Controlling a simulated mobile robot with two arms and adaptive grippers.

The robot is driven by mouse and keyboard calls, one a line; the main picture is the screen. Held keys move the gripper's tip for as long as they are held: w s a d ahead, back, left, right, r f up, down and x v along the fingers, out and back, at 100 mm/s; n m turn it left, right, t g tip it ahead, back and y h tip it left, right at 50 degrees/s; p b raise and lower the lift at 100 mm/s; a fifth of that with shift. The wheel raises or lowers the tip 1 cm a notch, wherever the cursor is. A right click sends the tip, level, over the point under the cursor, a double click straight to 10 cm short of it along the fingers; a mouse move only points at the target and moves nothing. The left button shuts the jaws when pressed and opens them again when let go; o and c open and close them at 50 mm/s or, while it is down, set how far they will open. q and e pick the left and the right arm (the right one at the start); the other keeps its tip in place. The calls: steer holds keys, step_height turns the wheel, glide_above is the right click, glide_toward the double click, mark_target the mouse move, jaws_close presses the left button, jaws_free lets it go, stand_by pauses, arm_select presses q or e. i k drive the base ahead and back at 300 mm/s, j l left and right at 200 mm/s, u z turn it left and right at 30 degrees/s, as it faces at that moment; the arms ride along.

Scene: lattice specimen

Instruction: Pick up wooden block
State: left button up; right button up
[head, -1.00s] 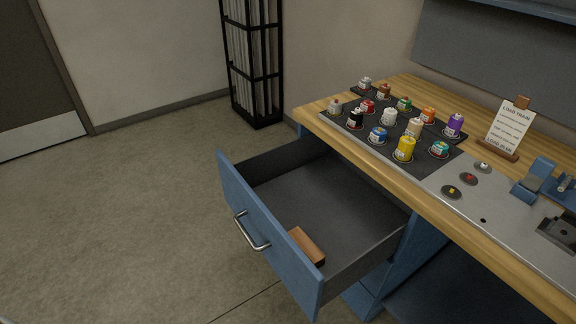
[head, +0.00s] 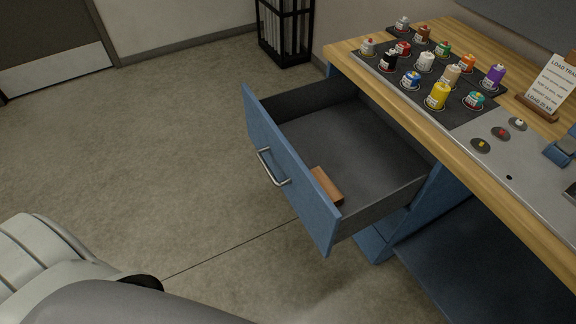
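The wooden block (head: 327,186), a small orange-brown bar, lies in the open blue drawer (head: 292,186). It rests on the dark drawer floor near the front panel, toward the near corner. Part of it is hidden behind the front panel. Neither gripper shows in the head view. A pale arm part of mine fills the lower left, well apart from the drawer.
The drawer has a metal handle (head: 272,167) and hangs out from a wooden workbench (head: 462,132). A dark mat (head: 462,112) on the bench holds several coloured containers. A sign (head: 551,83) stands at right. A black rack (head: 284,30) stands behind. The floor left of the drawer is clear.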

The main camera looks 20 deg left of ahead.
mark_target(329, 187)
steer(key=z, duration=0.85)
steer(key=j+z, duration=0.9)
steer(key=k+j+z, duration=0.15)
steer(key=j+z, duration=0.3)
steer(key=k+j+z, duration=0.15)
steer(key=j+z, duration=0.3)
